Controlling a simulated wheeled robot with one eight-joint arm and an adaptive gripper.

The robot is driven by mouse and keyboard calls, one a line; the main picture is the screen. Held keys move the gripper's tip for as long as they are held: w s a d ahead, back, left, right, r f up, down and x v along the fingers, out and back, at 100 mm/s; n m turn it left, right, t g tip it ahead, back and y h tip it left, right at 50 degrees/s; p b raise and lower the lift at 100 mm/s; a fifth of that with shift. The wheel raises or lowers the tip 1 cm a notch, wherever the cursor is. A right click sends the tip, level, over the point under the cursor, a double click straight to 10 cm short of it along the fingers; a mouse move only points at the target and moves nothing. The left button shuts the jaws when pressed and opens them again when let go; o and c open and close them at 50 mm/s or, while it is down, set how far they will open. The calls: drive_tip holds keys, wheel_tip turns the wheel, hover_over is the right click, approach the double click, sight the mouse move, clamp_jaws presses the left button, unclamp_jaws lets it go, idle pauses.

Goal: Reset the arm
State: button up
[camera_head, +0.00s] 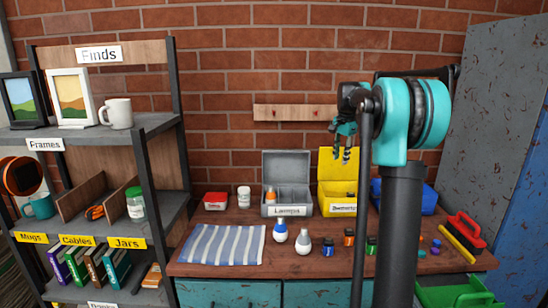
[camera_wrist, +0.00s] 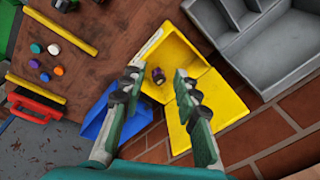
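My gripper (camera_head: 345,150) is raised above the workbench, in front of the brick wall and over the yellow box. My teal arm is folded up at the right of the head view. In the wrist view my gripper (camera_wrist: 157,77) is open, its two fingers spread wide apart with nothing between the tips. Below and beyond the fingers is the open yellow box (camera_wrist: 196,65), with one small dark purple item (camera_wrist: 158,75) inside. The yellow box (camera_head: 328,203) also shows in the head view, partly behind my arm, with its lid up.
A grey box labelled Lamps (camera_head: 288,211) stands left of the yellow one; a blue bin (camera_head: 429,199) is to its right. Bulbs (camera_head: 303,242) and several small coloured pieces lie in front.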

drive_tip(key=s+a+f+n, duration=0.2)
drive_tip(key=s+f+n, duration=0.2)
drive_tip(key=s+f, duration=0.5)
drive_tip(key=s+a+f+n+t, duration=0.1)
drive_tip(key=s+f+n, duration=0.3)
drive_tip(key=s, duration=1.3)
drive_tip(key=s+a+f+n+t, duration=0.1)
drive_tip(key=s+a+f+n, duration=0.3)
drive_tip(key=s+f, duration=0.9)
drive_tip(key=shift+s+f, duration=0.3)
drive_tip(key=shift+s, duration=0.1)
